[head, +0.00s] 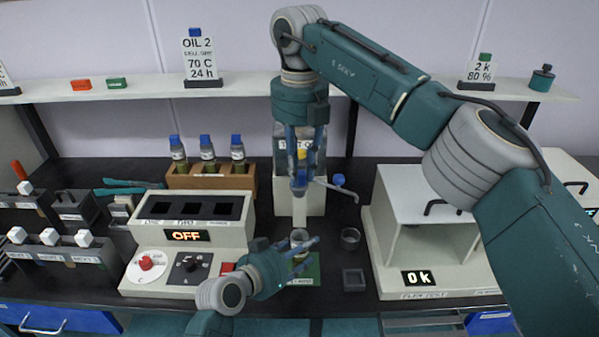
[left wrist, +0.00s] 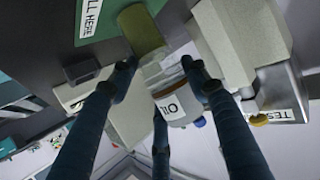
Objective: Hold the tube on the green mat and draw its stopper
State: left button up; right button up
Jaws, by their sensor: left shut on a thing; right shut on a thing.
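The tube (head: 299,238) stands upright on the green mat (head: 308,272) at the front middle. My left gripper (head: 301,248) is shut around it. In the left wrist view the tube (left wrist: 160,75) has olive oil at its base end, a clear wall and a white OIL label. Its mouth looks uncovered. My right gripper (head: 300,185) points down above the tube, clear of it. It is shut on a small blue piece, apparently the stopper (head: 300,182), mostly hidden by the fingers. The green mat (left wrist: 110,25) also shows in the left wrist view.
A dispenser (head: 312,205) with a blue-knobbed tap (head: 338,180) stands close behind the grippers. A wooden rack (head: 235,184) holds blue-capped bottles. The OFF heater block (head: 190,235) is left, a white machine (head: 430,230) right. A small cup (head: 350,239) and square tray (head: 353,279) sit beside the mat.

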pick_arm(q)
jog(key=o, duration=1.4)
jog(key=shift+a, duration=0.1)
